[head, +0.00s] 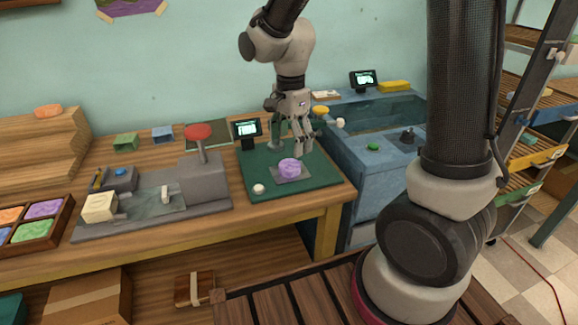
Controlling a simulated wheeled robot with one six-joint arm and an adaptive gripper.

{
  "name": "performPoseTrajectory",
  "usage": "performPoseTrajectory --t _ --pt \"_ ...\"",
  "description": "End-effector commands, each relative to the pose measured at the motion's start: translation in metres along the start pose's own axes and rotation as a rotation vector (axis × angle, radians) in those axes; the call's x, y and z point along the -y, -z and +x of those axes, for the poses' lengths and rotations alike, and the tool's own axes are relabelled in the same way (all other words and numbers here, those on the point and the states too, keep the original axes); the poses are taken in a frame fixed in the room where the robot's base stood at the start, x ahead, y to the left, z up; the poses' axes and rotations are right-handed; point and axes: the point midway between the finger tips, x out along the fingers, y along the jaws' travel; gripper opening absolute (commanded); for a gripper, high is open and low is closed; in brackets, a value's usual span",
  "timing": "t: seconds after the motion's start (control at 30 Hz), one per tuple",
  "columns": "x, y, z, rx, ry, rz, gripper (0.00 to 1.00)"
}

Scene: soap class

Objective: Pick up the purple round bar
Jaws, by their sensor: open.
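The purple round bar (290,168) sits on a small grey plate (303,179) on the dark green mat (328,184) at the right end of the wooden table. My gripper (297,151) points down just above and behind the bar, close to it in the picture. Its fingers are apart and hold nothing. Whether a fingertip touches the bar cannot be told from this view.
A small cream ball (258,188) lies at the mat's front left. A small screen (246,129) and a grey press with a red knob (198,131) stand to the left. A blue basin unit (372,170) stands right of the table.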

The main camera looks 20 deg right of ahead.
Motion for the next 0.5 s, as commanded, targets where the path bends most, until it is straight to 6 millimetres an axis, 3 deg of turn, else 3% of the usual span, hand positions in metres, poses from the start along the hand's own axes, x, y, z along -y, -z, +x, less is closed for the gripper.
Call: performPoseTrajectory --t 0.5 --pt "0.005 0.001 0.068 0.000 -0.005 0.013 0.80"
